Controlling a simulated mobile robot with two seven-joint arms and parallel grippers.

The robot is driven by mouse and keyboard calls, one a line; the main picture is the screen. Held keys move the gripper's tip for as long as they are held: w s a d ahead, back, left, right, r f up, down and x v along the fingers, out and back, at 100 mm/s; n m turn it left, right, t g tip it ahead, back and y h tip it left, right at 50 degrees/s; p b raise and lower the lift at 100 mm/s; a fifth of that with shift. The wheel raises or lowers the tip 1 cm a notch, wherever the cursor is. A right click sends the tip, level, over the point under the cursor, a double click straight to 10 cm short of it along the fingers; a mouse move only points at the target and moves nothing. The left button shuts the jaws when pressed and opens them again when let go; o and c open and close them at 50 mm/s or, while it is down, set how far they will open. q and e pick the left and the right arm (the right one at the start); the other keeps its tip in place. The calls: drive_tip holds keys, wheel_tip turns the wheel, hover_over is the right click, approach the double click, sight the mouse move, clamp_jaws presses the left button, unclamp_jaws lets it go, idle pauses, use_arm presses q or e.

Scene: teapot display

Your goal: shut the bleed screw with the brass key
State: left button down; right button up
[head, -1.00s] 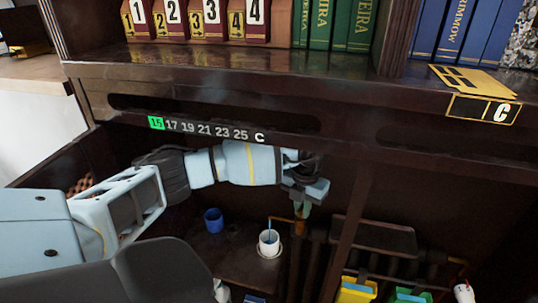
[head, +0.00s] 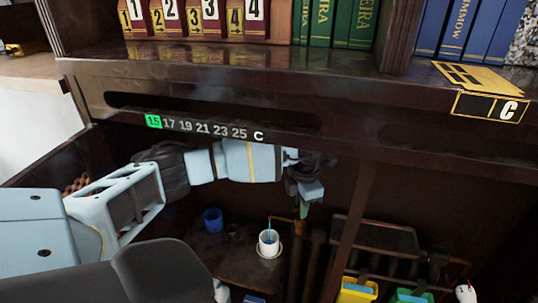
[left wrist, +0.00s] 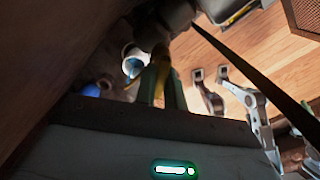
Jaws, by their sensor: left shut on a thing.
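My left arm reaches into the dark cabinet, and its gripper (head: 303,208) points down beside a brass pipe fitting (head: 284,219). In the left wrist view its greenish fingers (left wrist: 165,90) are shut on a small brass-coloured thing (left wrist: 160,62), which looks like the brass key. Most of the key is hidden between the fingers. The bleed screw itself cannot be made out; the gripper covers that spot. Below and left of the gripper stands a white cup (head: 268,247) with a thin blue stream above it. The cup also shows in the left wrist view (left wrist: 134,53). My right gripper is not seen.
A blue cup (head: 213,220) stands left of the white cup. Dark upright radiator ribs and a post (head: 349,235) are close to the right. The shelf edge (head: 200,108) with a number scale, 15 lit green, runs above my arm. Yellow (head: 357,290) and green containers stand lower right.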

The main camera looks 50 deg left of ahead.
use_arm(q)
drive_tip(key=shift+w+d+r+m, duration=0.15)
drive_tip(key=shift+w+m, duration=0.05)
drive_tip(key=shift+m, duration=1)
drive_tip(key=shift+m, duration=0.6)
drive_tip(key=m, duration=0.4)
drive_tip(key=shift+d+b, duration=0.1)
drive_tip(key=shift+b, duration=0.3)
drive_tip(key=shift+r, duration=0.25)
drive_tip(key=shift+r+p, duration=0.35)
drive_tip(key=shift+p, duration=0.15)
